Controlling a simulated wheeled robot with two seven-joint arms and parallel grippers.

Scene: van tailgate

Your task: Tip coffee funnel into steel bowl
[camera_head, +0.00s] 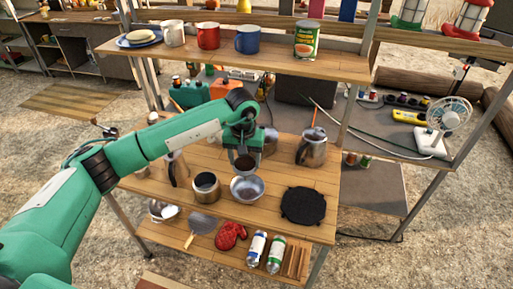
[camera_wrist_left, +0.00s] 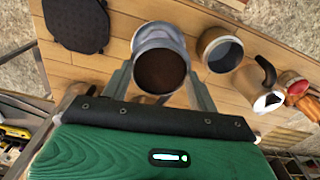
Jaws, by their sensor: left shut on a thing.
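The coffee funnel (camera_head: 245,164), filled with dark brown grounds, is held by my left gripper (camera_head: 244,152) over the wooden middle shelf. In the left wrist view the funnel (camera_wrist_left: 161,72) sits between the two metal fingers, its round mouth and the grounds facing the camera. The gripper is shut on it. The steel bowl (camera_head: 247,190) stands on the shelf just below the funnel in the head view. In the left wrist view a silvery rim (camera_wrist_left: 157,34), probably the bowl, shows behind the funnel and is mostly hidden. My right gripper is not in view.
A steel cup (camera_head: 206,187) stands left of the bowl and a black trivet (camera_head: 303,205) lies right of it. A steel pot (camera_head: 312,150) stands behind the trivet. The upper shelf (camera_head: 280,66) with mugs is behind my gripper.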

